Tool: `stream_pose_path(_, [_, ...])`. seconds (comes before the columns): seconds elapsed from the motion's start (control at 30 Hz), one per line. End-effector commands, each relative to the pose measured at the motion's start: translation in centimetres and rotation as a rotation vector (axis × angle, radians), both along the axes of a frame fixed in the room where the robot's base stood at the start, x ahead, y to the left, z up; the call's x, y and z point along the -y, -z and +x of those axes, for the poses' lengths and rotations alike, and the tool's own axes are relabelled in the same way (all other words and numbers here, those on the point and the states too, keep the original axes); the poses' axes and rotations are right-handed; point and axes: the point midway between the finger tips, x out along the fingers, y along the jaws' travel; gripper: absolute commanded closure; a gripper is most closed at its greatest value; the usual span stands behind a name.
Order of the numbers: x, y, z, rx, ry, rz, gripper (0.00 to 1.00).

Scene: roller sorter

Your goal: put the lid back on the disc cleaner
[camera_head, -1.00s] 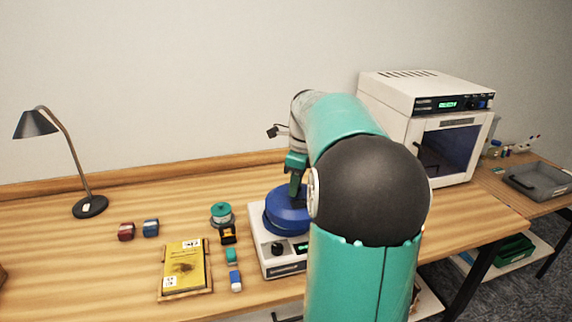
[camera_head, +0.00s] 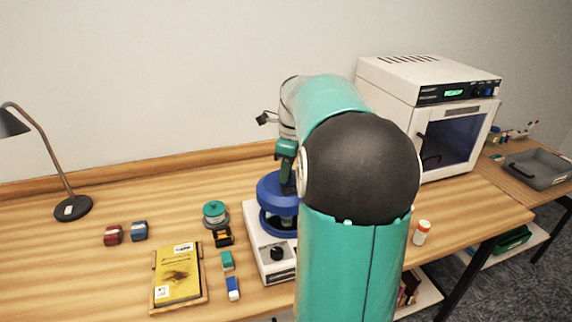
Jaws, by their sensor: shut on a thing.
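The disc cleaner (camera_head: 268,256) is a white box with a dark knob and a blue round bowl (camera_head: 269,225) on top, standing on the bench. The blue round lid (camera_head: 268,190) is tilted and raised above the bowl, with a gap showing at its left. My gripper (camera_head: 287,188) is shut on the lid from above. My own teal and black arm hides the right part of the lid, bowl and cleaner, so I cannot tell whether the lid touches the bowl there.
A yellow book (camera_head: 178,274), a teal spool (camera_head: 214,213), a tape measure (camera_head: 223,237) and small blocks lie left of the cleaner. A lamp (camera_head: 73,207) stands far left. A white oven (camera_head: 440,150) and a pill bottle (camera_head: 421,232) are at right.

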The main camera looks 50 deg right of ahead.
Motion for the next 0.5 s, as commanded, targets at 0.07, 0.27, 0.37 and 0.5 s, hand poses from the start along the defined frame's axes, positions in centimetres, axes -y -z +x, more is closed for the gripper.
stream_pose_path(0.07, [0.0,0.6,-0.2,0.001,0.002,-0.002,1.0])
stream_pose_path(0.27, [0.0,2.4,-0.2,0.0,0.002,-0.001,1.0])
stream_pose_path(0.37, [0.0,3.3,-0.1,0.001,0.001,-0.002,1.0])
stream_pose_path(0.5, [0.1,4.4,0.0,0.001,0.001,-0.002,1.0])
